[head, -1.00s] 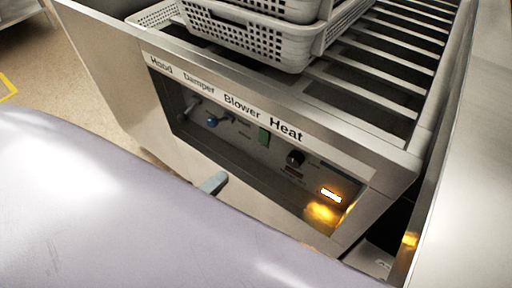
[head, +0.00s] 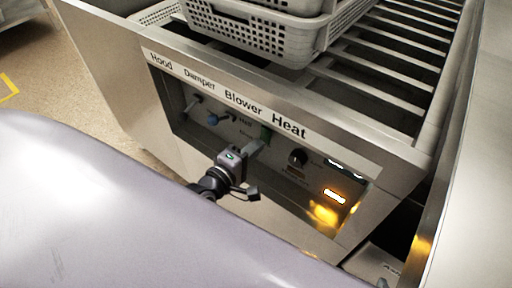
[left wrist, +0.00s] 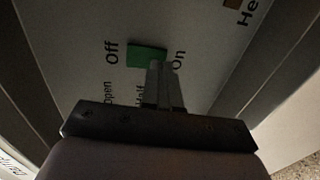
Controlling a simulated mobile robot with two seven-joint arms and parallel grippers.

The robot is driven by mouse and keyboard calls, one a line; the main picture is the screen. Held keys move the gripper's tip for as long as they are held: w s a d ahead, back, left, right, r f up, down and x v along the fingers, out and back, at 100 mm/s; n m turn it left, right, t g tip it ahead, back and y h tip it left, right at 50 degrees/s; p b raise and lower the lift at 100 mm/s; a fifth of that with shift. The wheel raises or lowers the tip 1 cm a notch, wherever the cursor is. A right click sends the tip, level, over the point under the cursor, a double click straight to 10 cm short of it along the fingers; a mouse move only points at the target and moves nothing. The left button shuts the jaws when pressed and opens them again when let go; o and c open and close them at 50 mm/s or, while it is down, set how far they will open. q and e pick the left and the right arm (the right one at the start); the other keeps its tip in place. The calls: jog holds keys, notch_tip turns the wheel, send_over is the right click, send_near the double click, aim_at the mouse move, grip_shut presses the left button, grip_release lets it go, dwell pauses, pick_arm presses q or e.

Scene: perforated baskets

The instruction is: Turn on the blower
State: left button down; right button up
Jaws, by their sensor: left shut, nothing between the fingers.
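The control panel (head: 182,88) is recessed in the front of a steel unit, under the labels Hood, Damper, Blower and Heat. In the left wrist view the green switch (left wrist: 146,55) lies between the words Off and On. My left gripper (head: 256,148) is shut and empty, with its fingertips at the switch. In the left wrist view the fingertips (left wrist: 161,68) overlap the On-side end of the switch; whether they touch it I cannot tell. My right gripper is not in view.
A black knob (head: 297,157) and a lit amber lamp (head: 334,196) are right of the switch. Grey perforated baskets (head: 262,36) stand on the slatted top. A steel wall stands close on the right.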

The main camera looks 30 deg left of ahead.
pick_arm(q)
jog(key=shift+w, duration=0.45)
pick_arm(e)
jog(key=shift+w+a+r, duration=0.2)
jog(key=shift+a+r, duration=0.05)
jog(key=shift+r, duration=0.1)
pick_arm(q)
jog(key=shift+w, duration=0.1)
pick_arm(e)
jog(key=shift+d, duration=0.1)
